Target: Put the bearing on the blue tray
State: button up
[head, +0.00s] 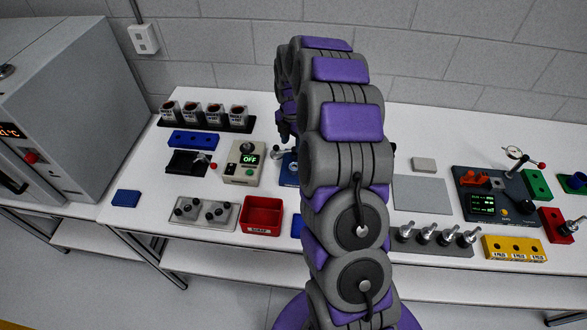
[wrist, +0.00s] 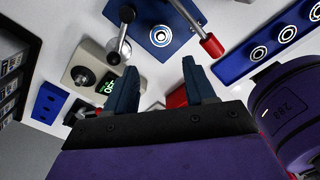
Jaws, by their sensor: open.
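My gripper (wrist: 160,66) is open in the wrist view, its two dark blue fingers apart with nothing between them. Beyond the fingertips is a blue fixture (wrist: 187,33) with a ring-shaped part (wrist: 160,36) that looks like a bearing. A long blue tray (wrist: 235,66) at the right of the wrist view carries several similar rings (wrist: 259,53). In the head view my arm hides most of the blue fixture (head: 289,172), and my gripper is mostly hidden behind it. A small plain blue block (head: 126,198) lies at the left front. I cannot tell which blue piece is the named tray.
A controller box reading OFF (head: 244,162) stands left of the fixture, with a red bin (head: 262,213) in front. Levers with black and red handles (wrist: 211,45) rise near my fingers. Cups (head: 205,117) stand at the back left. A grey plate (head: 421,195) lies right.

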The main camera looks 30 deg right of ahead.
send_over(294, 167)
notch_tip(294, 167, down, 6)
jog(key=shift+w+f+b, duration=0.1)
jog(key=shift+f+b, duration=0.05)
jog(key=shift+b, duration=0.15)
notch_tip(294, 167, down, 5)
jog(key=shift+b, duration=0.4)
jog(key=c, duration=0.9)
